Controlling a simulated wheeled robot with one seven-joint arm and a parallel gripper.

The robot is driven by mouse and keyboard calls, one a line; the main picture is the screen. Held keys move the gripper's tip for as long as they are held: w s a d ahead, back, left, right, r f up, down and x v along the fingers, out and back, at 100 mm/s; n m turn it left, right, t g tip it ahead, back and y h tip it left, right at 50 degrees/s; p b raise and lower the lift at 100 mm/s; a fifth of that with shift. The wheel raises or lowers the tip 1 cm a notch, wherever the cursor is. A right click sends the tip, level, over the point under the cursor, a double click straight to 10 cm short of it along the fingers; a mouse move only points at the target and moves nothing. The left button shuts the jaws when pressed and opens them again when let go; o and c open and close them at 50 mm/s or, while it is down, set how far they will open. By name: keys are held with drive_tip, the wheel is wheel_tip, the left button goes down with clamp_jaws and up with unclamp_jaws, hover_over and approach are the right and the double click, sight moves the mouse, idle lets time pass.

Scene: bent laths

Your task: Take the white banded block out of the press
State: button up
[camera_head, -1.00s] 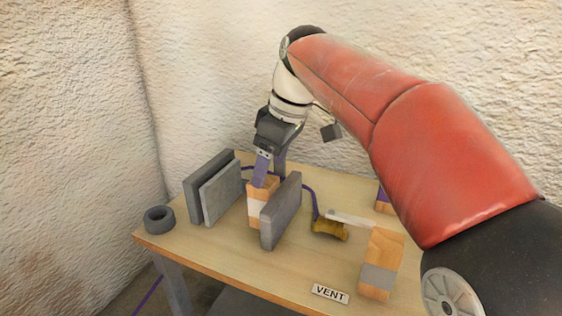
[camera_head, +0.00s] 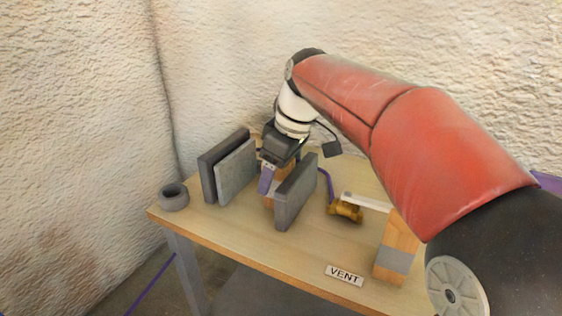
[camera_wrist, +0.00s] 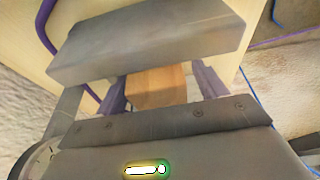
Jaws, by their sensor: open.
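The white banded block (camera_head: 268,202) is wooden and stands between the grey plates of the press, the left plate (camera_head: 236,173) and the right plate (camera_head: 296,192). The right plate and my gripper hide much of it. My gripper (camera_head: 277,180) is open and low over the block, with its purple fingers reaching down beside it. In the wrist view the block's bare wood top (camera_wrist: 157,87) lies between the two spread fingers of my gripper (camera_wrist: 160,92). A grey plate (camera_wrist: 150,42) crosses just beyond it. I cannot tell whether the fingers touch the block.
A wooden block with a grey band (camera_head: 394,252) stands at the right. A brass valve (camera_head: 345,210) with a pale lever sits between it and the press. A dark ring (camera_head: 173,197) lies at the left table corner. The table front is clear around a VENT label (camera_head: 344,275).

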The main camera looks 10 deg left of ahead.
drive_tip(key=shift+f, duration=0.2)
drive_tip(key=c, duration=1.2)
drive_tip(key=shift+o, duration=0.2)
drive_tip(key=shift+w+a+p, duration=0.3)
drive_tip(key=shift+a+p, duration=0.1)
drive_tip(key=shift+a, duration=0.45)
drive_tip(key=shift+w+a+p, duration=0.3)
drive_tip(key=shift+a+p, duration=0.05)
drive_tip(key=shift+a, duration=0.5)
drive_tip(key=o, duration=1.2)
drive_tip(key=shift+c, duration=0.2)
drive_tip(key=shift+r, duration=0.1)
drive_tip(key=p+v, duration=0.2)
drive_tip(key=v, duration=0.5)
drive_tip(key=shift+d+r, duration=0.15)
drive_tip(key=shift+r, duration=0.15)
